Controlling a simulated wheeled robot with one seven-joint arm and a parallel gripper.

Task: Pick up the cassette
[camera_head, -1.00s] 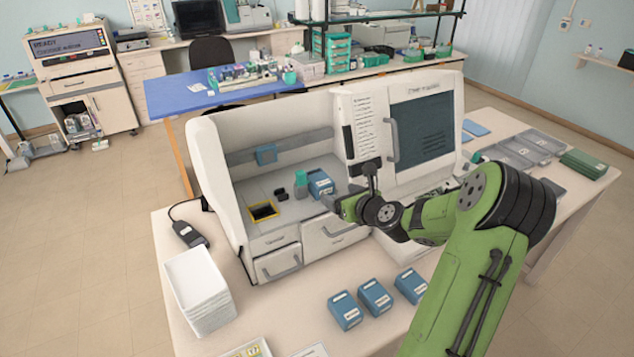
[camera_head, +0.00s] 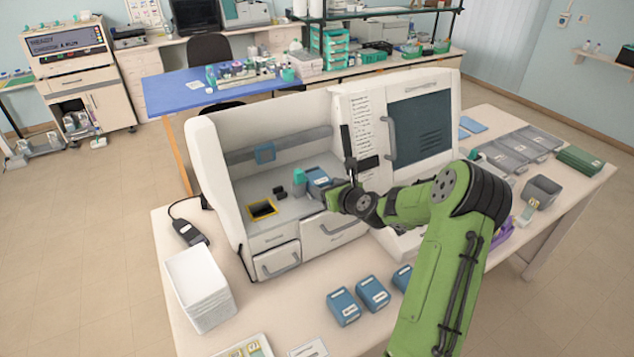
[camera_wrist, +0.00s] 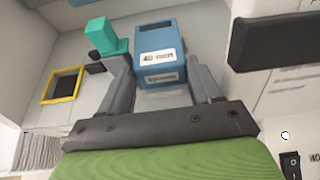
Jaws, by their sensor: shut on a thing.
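A blue cassette with a white label (camera_head: 318,178) is in the open bay of the white staining machine (camera_head: 220,165). In the wrist view the cassette (camera_wrist: 160,48) sits between the two grey fingers, with its labelled side facing my wrist. My gripper (camera_head: 327,185) reaches into the bay from the front right. In the wrist view my gripper (camera_wrist: 160,82) is shut on the cassette's near end. I cannot tell whether the cassette touches the bay floor.
A yellow-framed square opening (camera_head: 262,209) is farther left in the bay floor. Several blue cassettes (camera_head: 373,293) stand on the front bench. A stack of white trays (camera_head: 200,290) is at front left.

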